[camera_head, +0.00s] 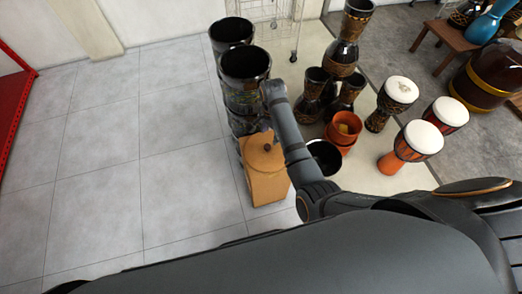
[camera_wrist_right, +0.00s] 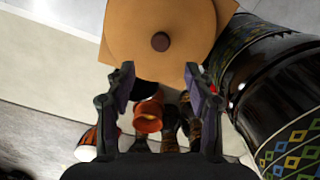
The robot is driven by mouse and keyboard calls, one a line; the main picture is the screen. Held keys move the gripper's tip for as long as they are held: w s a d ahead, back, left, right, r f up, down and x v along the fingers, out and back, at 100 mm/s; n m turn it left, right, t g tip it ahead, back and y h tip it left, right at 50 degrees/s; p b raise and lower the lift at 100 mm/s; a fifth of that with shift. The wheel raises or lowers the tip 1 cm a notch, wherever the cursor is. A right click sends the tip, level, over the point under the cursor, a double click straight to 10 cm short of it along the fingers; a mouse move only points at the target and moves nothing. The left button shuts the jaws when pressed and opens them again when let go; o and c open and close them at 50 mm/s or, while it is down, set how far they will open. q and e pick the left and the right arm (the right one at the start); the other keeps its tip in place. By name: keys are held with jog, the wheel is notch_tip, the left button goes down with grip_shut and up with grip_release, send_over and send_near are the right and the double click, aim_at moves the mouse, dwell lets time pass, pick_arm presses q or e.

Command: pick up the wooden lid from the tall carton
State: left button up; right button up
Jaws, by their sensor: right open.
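The tall tan carton (camera_head: 266,187) stands on the tiled floor near the middle of the head view. The round wooden lid (camera_head: 259,157) lies on its top, with a small dark knob at its centre. In the wrist view the lid (camera_wrist_right: 135,42) and its knob (camera_wrist_right: 160,41) are just beyond the fingers. My right gripper (camera_wrist_right: 160,84) is open and empty, its two fingers apart on either side below the knob and not touching it. In the head view this gripper is near the carton's far edge, partly hidden by my arm. My left gripper is not in view.
Tall black patterned drums (camera_head: 245,66) stand just behind the carton. An orange pot (camera_head: 343,128) and a dark bowl (camera_head: 325,156) are right of it. White-topped goblet drums (camera_head: 419,137) stand farther right. The tiled floor on the left is clear.

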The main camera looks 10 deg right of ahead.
aim_at(267, 146)
notch_tip(267, 146, down, 4)
jog(key=shift+a+f+b, duration=0.1)
jog(key=shift+f+b, duration=0.05)
jog(key=shift+b, duration=0.2)
jog(key=shift+f, duration=0.15)
jog(key=f, duration=0.1)
jog(key=f+b, duration=0.1)
jog(key=f, duration=0.2)
jog(key=shift+s+a, duration=0.15)
jog(key=shift+a, duration=0.2)
jog(key=shift+f, duration=0.5)
jog(key=shift+c, duration=0.2)
grip_shut()
